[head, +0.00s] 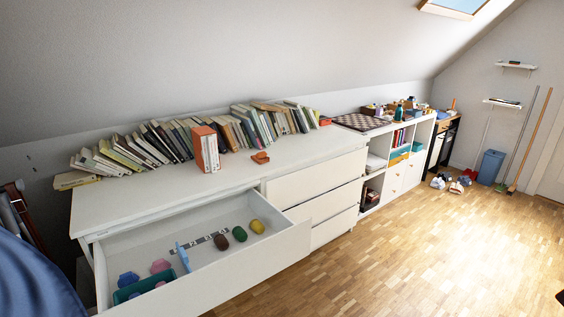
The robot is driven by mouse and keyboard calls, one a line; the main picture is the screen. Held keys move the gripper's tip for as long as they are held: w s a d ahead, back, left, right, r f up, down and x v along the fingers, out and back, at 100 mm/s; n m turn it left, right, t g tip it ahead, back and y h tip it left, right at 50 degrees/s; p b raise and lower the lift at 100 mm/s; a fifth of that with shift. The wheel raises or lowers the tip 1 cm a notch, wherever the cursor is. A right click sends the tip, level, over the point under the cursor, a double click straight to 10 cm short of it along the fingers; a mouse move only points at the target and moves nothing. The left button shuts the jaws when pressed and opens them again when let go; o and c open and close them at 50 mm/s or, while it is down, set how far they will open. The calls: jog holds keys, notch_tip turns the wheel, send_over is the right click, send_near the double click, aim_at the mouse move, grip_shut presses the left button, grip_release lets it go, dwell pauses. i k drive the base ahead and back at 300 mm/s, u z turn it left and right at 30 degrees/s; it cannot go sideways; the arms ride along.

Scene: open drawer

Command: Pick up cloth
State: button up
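An open white drawer (225,273) juts from the dresser at the lower left. Inside lie small soft-looking lumps, possibly folded cloths: dark brown (221,242), dark green (240,234), yellow (257,226), pink (160,266) and blue (128,279). I cannot tell which of them is the cloth. A teal tray (118,297) in the drawer's near left corner holds more small pieces. A light blue upright piece (183,257) and a grey marked strip (186,245) are also in the drawer. My gripper is not in view.
The dresser top (170,190) carries a row of leaning books (150,143), an orange-spined book (206,149) and a small orange object (260,157). A blue rounded thing (35,280) fills the lower left corner.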

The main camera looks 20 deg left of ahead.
aim_at(261, 157)
jog(key=z, duration=0.05)
jog(key=i, duration=2.45)
jog(key=u, duration=1)
jog(key=i, duration=0.7)
jog(key=u, duration=1.35)
jog(key=i, duration=0.6)
jog(key=u, duration=0.45)
